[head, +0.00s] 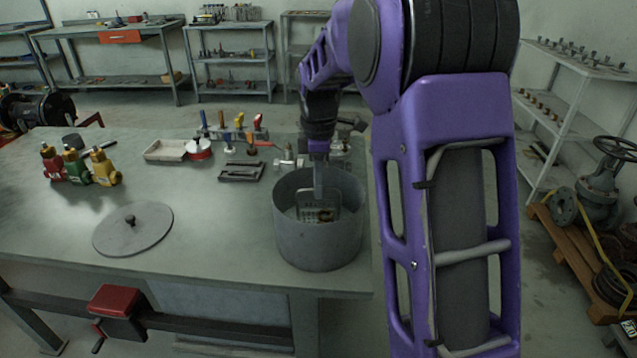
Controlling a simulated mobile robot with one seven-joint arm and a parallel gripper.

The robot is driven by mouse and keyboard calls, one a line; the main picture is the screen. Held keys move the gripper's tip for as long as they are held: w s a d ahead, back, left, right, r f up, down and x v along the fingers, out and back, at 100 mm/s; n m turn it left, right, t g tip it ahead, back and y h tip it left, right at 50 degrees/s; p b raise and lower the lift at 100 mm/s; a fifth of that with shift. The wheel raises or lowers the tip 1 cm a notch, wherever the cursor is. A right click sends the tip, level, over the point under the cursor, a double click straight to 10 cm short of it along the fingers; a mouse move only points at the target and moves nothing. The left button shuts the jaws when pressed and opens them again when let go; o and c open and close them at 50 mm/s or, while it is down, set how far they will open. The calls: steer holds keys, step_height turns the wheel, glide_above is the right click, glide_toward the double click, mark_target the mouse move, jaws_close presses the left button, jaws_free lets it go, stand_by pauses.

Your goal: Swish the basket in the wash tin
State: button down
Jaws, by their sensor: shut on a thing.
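The wash tin (318,246) is a round grey metal tub near the right front corner of the workbench. A small wire or perforated basket (306,214) is inside the tin, with something yellowish-brown in it. My gripper (319,190) points straight down over the tin, with its fingers below the rim level and shut on the basket's upright handle. The lower part of the basket is hidden by the tin's front wall. A flat grey lid (133,229) with a knob lies on the bench to the left.
Red, green and yellow valve bodies (80,168) stand at the bench's left. A shallow tray (179,150), a red-and-white roll (199,149) and a dark tray (241,172) lie behind. A rack of coloured-handled tools (236,130) stands at the back. Bench surface between lid and tin is clear.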

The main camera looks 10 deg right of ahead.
steer(key=shift+f, duration=0.1)
steer(key=shift+f+b, duration=0.3)
steer(key=shift+f, duration=0.3)
steer(key=shift+r, duration=0.2)
steer(key=shift+r+p, duration=0.5)
steer(key=shift+p, duration=0.2)
steer(key=shift+f, duration=0.4)
steer(key=shift+f+b, duration=0.25)
steer(key=shift+b, duration=0.05)
steer(key=shift+r, duration=0.2)
